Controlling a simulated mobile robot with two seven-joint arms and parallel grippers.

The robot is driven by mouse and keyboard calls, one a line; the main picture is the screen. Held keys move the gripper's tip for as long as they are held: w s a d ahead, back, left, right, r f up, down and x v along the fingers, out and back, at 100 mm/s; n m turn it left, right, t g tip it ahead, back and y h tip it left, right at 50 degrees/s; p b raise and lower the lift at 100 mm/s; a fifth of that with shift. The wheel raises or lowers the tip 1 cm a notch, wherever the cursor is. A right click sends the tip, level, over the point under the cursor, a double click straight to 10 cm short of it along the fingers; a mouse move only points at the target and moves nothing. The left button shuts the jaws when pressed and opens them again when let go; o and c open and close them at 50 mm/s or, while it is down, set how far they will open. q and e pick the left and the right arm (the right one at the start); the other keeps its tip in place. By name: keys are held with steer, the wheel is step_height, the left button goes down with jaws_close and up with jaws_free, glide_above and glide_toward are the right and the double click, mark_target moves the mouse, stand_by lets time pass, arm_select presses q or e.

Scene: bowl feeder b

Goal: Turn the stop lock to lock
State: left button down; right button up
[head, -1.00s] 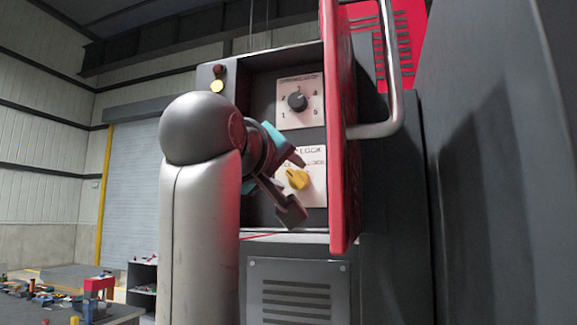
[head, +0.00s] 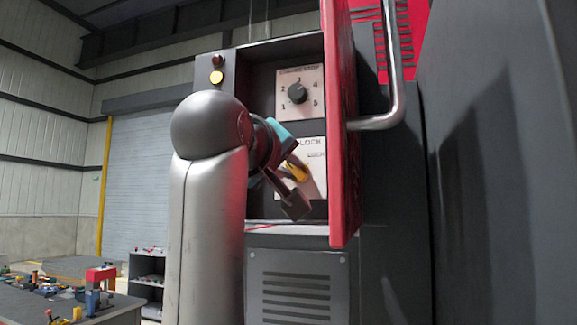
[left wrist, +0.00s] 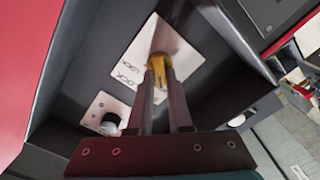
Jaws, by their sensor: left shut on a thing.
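The stop lock is a yellow knob (head: 296,171) on a white plate marked LOCK (head: 315,180), inside the open cabinet recess in the head view. My left gripper (head: 296,178) is shut on the yellow knob. In the left wrist view the yellow knob (left wrist: 159,68) sits between the two fingertips, with its white LOCK plate (left wrist: 130,68) behind it. The fingers hide part of the knob, so its exact pointing direction is hard to read. My right gripper is not in view.
The red cabinet door (head: 341,130) stands open just right of the knob, with a metal handle (head: 385,119). A black numbered dial (head: 298,93) sits above. A cluttered table (head: 30,310) stands at lower left.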

arm_select(q)
steer(key=shift+m, duration=0.3)
steer(key=m, duration=0.3)
steer(key=shift+r+m+p, duration=0.1)
steer(key=shift+m+p, duration=0.2)
steer(key=m, duration=0.4)
steer(key=shift+d+r+m+p, duration=0.1)
steer(key=shift+d+m+p, duration=0.1)
steer(key=shift+m+p, duration=0.15)
steer(key=m+p, duration=0.1)
steer(key=m, duration=0.3)
steer(key=shift+s+d+m, duration=0.1)
steer(key=shift+m, duration=0.15)
steer(key=shift+d+m+p, duration=0.2)
steer(key=shift+m+p, duration=0.6)
steer(key=shift+m, duration=1.5)
steer(key=c, duration=0.8)
jaws_free()
steer(key=shift+f, duration=0.2)
steer(key=shift+c, duration=0.2)
steer(key=shift+s, duration=0.1)
